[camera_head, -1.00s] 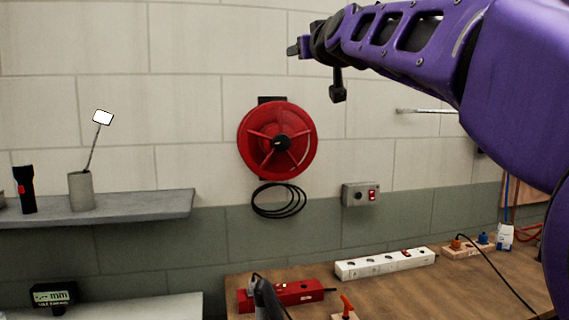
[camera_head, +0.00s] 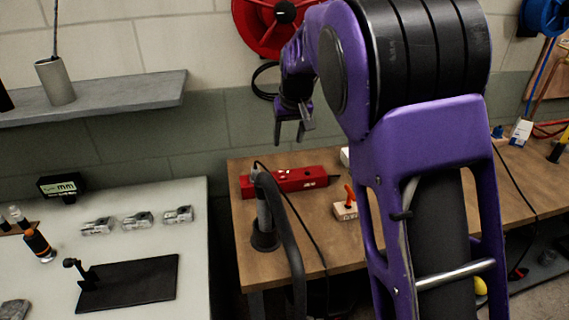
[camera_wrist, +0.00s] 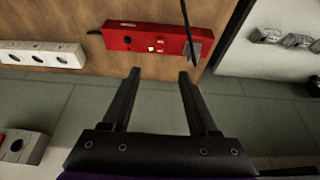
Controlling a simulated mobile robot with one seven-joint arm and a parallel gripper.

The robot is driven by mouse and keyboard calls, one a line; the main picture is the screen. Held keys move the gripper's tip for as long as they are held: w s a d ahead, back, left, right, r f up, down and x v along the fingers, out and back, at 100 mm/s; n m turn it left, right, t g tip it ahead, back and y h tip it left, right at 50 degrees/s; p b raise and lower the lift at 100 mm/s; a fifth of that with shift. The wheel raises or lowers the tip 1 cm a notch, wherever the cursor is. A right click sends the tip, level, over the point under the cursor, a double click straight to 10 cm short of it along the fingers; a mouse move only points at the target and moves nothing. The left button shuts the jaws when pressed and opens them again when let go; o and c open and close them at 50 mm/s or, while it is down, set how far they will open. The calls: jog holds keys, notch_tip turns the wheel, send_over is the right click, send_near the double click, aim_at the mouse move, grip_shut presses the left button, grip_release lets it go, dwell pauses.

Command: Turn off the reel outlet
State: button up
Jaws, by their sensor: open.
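The red reel (camera_head: 262,25) hangs on the wall at the top of the head view, partly cut off and partly behind my arm. A grey outlet box (camera_wrist: 22,148) shows at the lower left of the wrist view, with a dark round socket; a bit of red (camera_wrist: 2,137) shows beside it at the frame edge. In the head view this box is hidden behind my arm. My gripper (camera_head: 291,136) hangs fingers down in front of the green wall band, above the bench. In the wrist view my gripper (camera_wrist: 160,75) is open and empty, apart from the grey box.
A red power strip (camera_head: 288,181), also in the wrist view (camera_wrist: 165,38), lies on the wooden bench (camera_head: 215,235). A white strip (camera_wrist: 42,58) lies beside it. A grey hose-like arm (camera_head: 285,215) stands at the bench's left end. The shelf (camera_head: 120,98) is left.

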aim_at(282, 175)
jog(key=x, duration=1.6)
jog(key=shift+w+a+f, duration=0.1)
jog(key=shift+w+f, duration=0.05)
jog(key=shift+w, duration=0.05)
jog(key=shift+c, duration=0.2)
grip_shut()
